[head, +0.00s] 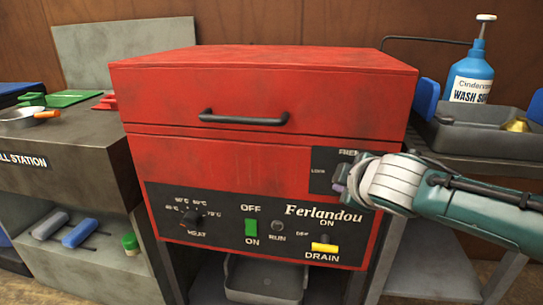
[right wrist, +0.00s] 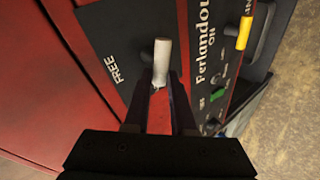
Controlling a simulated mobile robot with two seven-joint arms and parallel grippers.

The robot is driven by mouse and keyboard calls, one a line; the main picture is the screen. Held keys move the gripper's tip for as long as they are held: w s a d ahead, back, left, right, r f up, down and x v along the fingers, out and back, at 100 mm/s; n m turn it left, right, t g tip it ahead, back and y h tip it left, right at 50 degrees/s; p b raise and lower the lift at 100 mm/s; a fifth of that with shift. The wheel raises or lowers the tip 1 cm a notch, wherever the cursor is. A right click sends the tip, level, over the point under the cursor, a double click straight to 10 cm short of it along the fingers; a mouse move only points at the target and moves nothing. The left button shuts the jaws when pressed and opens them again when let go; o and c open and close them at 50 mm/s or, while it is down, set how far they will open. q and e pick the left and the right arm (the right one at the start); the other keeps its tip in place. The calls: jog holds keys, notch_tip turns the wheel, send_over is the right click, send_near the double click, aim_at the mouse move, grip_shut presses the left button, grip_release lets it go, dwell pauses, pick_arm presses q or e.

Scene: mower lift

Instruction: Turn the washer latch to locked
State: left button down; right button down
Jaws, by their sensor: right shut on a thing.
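The red washer (head: 270,95) stands in the middle of the head view. Its black latch plate (head: 323,160) is at the right of the front, with "FREE" at the top and a small "LOCK" label at the left. My right gripper (head: 349,178) is at this plate and hides the latch there. In the right wrist view, the light grey latch handle (right wrist: 162,58) stands between the two dark fingers of my right gripper (right wrist: 162,85), which is shut on it. A dark pivot shows beside the handle. Whether it points at FREE or LOCK is unclear. My left gripper is not in view.
Below the plate are the black control panel (head: 180,222), a green switch (head: 251,228) and a yellow drain lever (head: 324,247). A black bar handle (head: 243,118) crosses the lid. A grey tray (head: 480,128) and blue soap bottle (head: 470,75) stand at right.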

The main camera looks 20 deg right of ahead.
jog(key=shift+a+f+n+g+h, duration=0.15)
jog(key=shift+f+n+g+h, duration=0.2)
jog(key=shift+n+g+h, duration=0.5)
jog(key=shift+n+h, duration=0.25)
jog(key=c, duration=0.9)
grip_release()
jog(key=shift+o, duration=0.7)
jog(key=shift+w, duration=0.1)
jog(key=shift+r, duration=0.1)
